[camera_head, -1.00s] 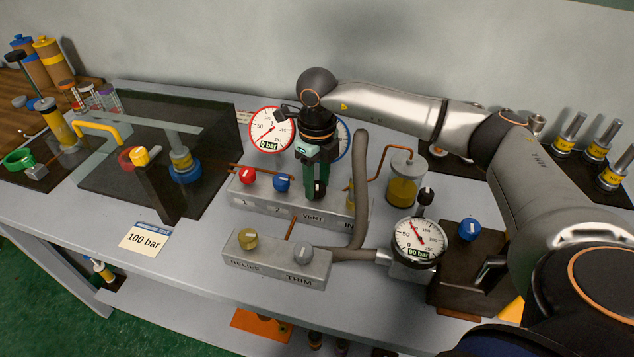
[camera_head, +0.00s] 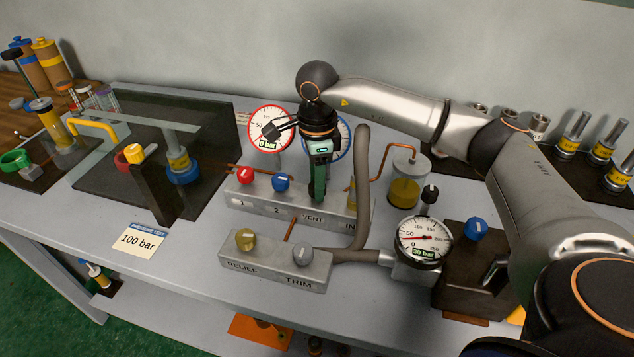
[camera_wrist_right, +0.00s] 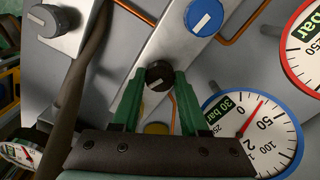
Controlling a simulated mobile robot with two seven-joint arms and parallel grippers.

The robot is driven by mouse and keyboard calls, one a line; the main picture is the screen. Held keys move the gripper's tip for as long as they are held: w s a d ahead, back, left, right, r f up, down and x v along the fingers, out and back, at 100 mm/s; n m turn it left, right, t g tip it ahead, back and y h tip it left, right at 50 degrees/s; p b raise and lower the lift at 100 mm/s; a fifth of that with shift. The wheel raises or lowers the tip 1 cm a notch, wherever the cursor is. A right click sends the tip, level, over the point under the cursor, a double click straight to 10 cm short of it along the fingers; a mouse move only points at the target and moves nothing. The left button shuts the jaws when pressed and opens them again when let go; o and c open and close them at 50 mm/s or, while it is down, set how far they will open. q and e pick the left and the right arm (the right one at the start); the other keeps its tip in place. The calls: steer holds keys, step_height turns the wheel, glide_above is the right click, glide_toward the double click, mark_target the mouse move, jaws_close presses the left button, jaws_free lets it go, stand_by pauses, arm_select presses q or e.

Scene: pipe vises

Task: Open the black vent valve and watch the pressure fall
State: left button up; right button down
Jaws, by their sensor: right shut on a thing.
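The black vent knob (camera_wrist_right: 159,75) sits on the grey valve block (camera_head: 240,197) above the label VENT (camera_head: 312,219). My right gripper (camera_wrist_right: 157,78) is shut on it, with a green finger on either side. In the head view my right gripper (camera_head: 318,192) points down and its fingers hide most of the knob. The front white gauge (camera_head: 423,238) reads about 30 bar. The blue-rimmed gauge (camera_wrist_right: 250,122) also reads 30 bar in the wrist view. The red-rimmed gauge (camera_head: 268,130) reads 0 bar. My left gripper is not in view.
Red (camera_head: 245,175) and blue (camera_head: 281,183) knobs stand left of the vent knob. A front block (camera_head: 275,268) carries RELIEF and TRIM knobs. A grey hose (camera_head: 361,190) rises close to the right of my gripper. A card (camera_head: 141,239) says 100 bar.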

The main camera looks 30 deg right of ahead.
steer(key=shift+n, duration=1.1)
steer(key=shift+c, duration=2.1)
jaws_free()
steer(key=shift+r, duration=0.1)
step_height(320, 180, up, 12)
steer(key=shift+r, duration=0.2)
